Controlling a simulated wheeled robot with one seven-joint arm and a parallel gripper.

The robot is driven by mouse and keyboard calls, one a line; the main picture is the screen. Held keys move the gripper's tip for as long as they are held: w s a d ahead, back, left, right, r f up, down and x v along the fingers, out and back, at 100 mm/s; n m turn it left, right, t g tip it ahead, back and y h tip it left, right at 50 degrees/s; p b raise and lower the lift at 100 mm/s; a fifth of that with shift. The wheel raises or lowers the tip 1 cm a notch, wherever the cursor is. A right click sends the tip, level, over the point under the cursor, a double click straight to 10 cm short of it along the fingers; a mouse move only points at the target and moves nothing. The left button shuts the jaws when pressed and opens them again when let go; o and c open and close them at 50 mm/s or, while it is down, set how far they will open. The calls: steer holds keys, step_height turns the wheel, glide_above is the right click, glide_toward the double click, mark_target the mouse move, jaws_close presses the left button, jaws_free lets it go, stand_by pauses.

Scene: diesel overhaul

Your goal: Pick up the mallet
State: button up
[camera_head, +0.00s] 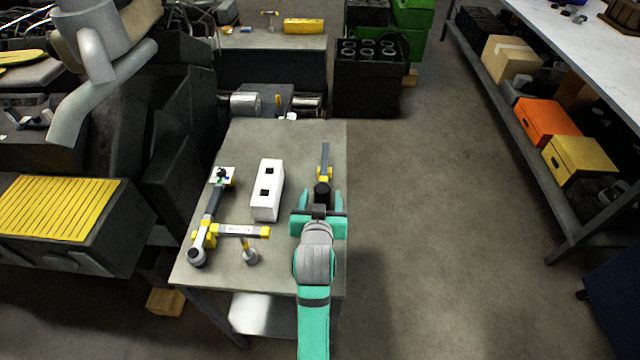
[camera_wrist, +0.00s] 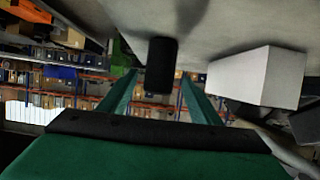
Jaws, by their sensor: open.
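The mallet (camera_head: 324,165) appears to be the tool at the right of the grey workbench, with a dark handle, a yellow part and a black rounded end. My gripper (camera_head: 320,198) is open just in front of that black end, with its teal fingers to either side. In the wrist view, a black block-like end (camera_wrist: 161,62) shows between and beyond the open fingers (camera_wrist: 158,76). I cannot tell whether either finger touches it. My gripper and arm hide the bench area below them.
A white block with square holes (camera_head: 267,190) lies left of the mallet and also shows in the wrist view (camera_wrist: 255,77). Further left are a long dark tool (camera_head: 213,203), a yellow-ended bar (camera_head: 238,231) and a small upright part (camera_head: 250,256). Open floor lies right of the workbench (camera_head: 285,140).

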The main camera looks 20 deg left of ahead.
mark_target(324, 172)
steer(key=x, duration=0.8)
steer(key=shift+f, duration=0.1)
jaws_close()
